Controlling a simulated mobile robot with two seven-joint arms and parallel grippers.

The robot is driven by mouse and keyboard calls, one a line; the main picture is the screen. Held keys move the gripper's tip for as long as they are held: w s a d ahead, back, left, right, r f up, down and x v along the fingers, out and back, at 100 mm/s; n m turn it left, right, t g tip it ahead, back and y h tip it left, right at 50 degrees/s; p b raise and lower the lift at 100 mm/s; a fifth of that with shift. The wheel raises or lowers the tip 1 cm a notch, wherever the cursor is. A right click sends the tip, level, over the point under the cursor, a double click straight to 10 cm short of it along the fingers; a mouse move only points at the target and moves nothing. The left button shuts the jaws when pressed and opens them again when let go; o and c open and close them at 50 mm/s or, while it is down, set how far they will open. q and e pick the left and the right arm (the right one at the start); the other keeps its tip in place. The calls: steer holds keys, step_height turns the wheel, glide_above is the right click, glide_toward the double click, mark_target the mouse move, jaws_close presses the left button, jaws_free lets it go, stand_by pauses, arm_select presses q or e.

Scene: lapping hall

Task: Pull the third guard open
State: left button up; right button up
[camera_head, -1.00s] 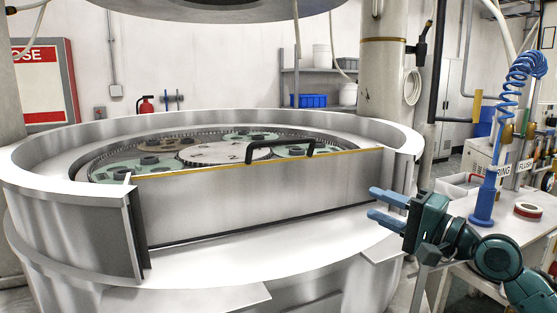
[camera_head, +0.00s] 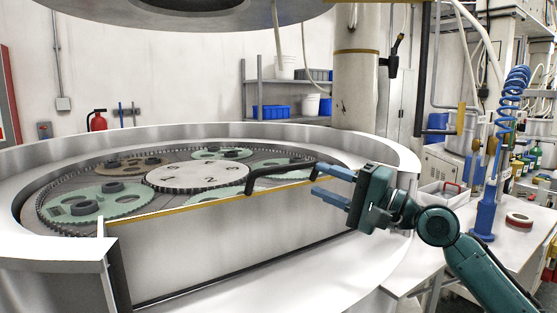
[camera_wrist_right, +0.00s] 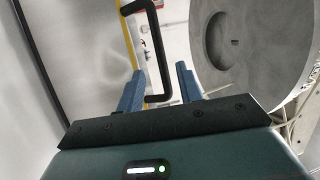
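The guard (camera_head: 225,240) is a flat metal panel with a yellow top edge, standing upright in the front gap of the round machine's rim. A black bar handle (camera_head: 281,171) rises from its top edge. My right gripper (camera_head: 316,181) is at the handle's right end, its two blue fingers apart and pointing left. In the right wrist view the handle (camera_wrist_right: 156,50) runs between the open fingers (camera_wrist_right: 160,72), with clear space on either side; I see no grip on it. My left gripper is not in view.
The machine's rim (camera_head: 395,155) curves around behind the guard. Inside it lie green toothed carriers (camera_head: 95,203) and a pale centre disc (camera_head: 198,177). A bench (camera_head: 515,250) with a blue post (camera_head: 487,210) and a tape roll (camera_head: 519,220) stands right of my right arm.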

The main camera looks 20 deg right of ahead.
mark_target(293, 170)
steer(key=p+x, duration=0.3)
steer(key=x, duration=0.6)
steer(key=shift+w+a+r+p, duration=0.1)
steer(key=shift+w+r+p, duration=0.1)
steer(key=shift+w+p, duration=0.1)
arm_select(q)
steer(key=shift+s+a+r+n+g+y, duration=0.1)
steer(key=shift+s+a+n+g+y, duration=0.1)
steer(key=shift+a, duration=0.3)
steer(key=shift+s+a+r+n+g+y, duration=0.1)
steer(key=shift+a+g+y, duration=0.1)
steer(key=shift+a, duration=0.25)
arm_select(e)
steer(key=shift+w+a, duration=0.3)
steer(key=shift+w, duration=0.15)
steer(key=shift+c, duration=0.5)
jaws_close()
